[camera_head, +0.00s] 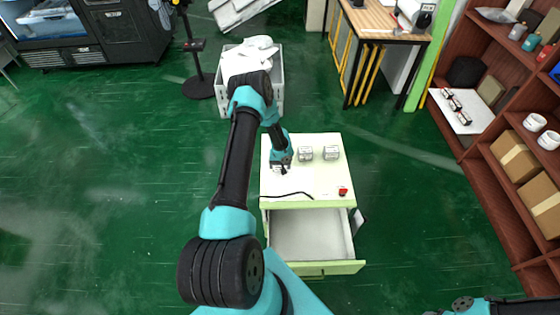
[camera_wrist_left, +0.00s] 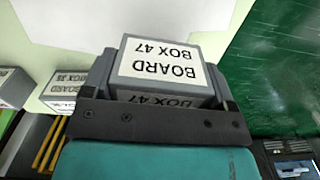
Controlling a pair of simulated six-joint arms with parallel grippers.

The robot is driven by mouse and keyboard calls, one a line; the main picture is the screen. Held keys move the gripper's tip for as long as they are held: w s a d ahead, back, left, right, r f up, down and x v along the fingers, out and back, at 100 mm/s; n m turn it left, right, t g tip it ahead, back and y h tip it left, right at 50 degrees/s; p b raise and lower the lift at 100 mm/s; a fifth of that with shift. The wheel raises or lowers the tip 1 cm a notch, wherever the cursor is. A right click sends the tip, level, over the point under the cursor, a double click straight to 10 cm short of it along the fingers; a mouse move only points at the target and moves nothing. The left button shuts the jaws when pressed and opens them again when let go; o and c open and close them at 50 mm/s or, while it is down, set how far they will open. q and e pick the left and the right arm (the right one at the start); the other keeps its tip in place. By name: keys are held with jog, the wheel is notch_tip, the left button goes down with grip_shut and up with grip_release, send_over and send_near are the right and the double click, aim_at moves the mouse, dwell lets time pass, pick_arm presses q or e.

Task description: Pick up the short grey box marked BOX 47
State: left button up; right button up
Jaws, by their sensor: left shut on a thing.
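The short grey box marked BOARD BOX 47 (camera_wrist_left: 160,65) fills the middle of the left wrist view, its white label on top and another on the near side. My left gripper (camera_wrist_left: 157,88) has a finger on each side of the box and is shut on it. In the head view my left gripper (camera_head: 281,166) is at the left side of the white cabinet top (camera_head: 305,180), largely covering the box. I cannot tell whether the box touches the surface. The right gripper is out of view; only part of my right arm shows at the bottom right.
Two similar grey boxes (camera_head: 305,153) (camera_head: 331,152) stand to the right on the cabinet top. A dark cable (camera_head: 287,195) and a red item (camera_head: 342,190) lie near its front edge. The drawer (camera_head: 312,235) below is open and looks empty. A brown shelf (camera_head: 490,160) stands at the right.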

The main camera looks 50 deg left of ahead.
pick_arm(q)
jog(key=shift+s+d+r, duration=0.2)
jog(key=shift+s+d, duration=0.95)
jog(key=shift+d, duration=0.15)
jog(key=shift+s+d+r, duration=0.15)
jog(key=shift+s+d, duration=1)
jog(key=shift+d, duration=0.15)
